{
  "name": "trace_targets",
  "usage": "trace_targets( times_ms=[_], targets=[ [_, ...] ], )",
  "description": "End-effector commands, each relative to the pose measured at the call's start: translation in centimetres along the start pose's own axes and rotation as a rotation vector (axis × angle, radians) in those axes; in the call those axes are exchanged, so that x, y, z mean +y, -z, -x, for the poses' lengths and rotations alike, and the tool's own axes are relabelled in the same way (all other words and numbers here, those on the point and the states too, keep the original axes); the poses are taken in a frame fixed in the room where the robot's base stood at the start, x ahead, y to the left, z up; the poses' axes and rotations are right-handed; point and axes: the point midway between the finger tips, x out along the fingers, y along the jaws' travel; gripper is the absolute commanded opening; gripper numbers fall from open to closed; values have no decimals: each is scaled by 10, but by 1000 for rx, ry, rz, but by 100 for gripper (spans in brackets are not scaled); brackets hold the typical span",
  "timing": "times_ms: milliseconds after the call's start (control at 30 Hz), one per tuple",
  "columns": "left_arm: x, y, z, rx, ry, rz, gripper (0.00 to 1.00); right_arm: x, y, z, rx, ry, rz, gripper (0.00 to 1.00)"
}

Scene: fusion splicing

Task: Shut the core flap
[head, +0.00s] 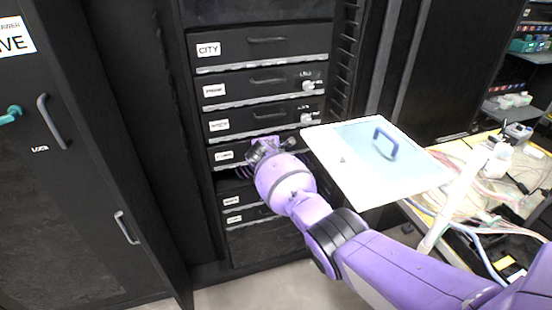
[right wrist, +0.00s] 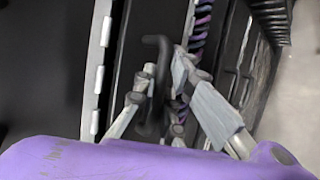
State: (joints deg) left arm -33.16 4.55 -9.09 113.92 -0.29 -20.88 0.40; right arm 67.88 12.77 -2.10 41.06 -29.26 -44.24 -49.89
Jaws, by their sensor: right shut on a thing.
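The core flap (head: 224,155) is the fourth panel down in the black rack, with a small white label that is too small to read surely. Purple cables (head: 243,172) show in a dark gap just below it, so it seems to stand at least partly open. My right gripper (head: 264,146) is at this flap's front. In the right wrist view, its fingers (right wrist: 158,98) are shut on the flap's dark handle (right wrist: 152,65). Purple and blue cables (right wrist: 203,22) show beside the handle. My wrist hides much of the flap in the head view. My left gripper is not in view.
Closed panels, including one labelled CITY (head: 208,49), sit above. More panels (head: 232,219) sit below. A cluttered table (head: 530,151) stands at far right; a black cabinet (head: 70,200) at left.

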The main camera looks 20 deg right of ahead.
Motion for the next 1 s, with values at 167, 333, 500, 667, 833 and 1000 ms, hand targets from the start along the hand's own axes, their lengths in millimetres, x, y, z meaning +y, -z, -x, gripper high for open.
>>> trace_targets(
  times_ms=[167, 333, 500, 667, 833, 1000],
  targets=[
    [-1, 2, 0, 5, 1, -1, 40, 13, 2, -5, -2, -13, 4, 0],
    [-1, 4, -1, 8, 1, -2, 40, 16, 3, -7, -1, -14, 4, 0],
    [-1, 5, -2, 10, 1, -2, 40, 18, 3, -8, -1, -15, 2, 0],
    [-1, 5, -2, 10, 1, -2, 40, 19, 3, -8, 0, -16, 2, 0],
    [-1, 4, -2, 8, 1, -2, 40, 19, 3, -8, 0, -17, 3, 14],
    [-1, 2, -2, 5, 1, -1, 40, 18, 3, -8, 0, -16, 1, 18]
  ],
)
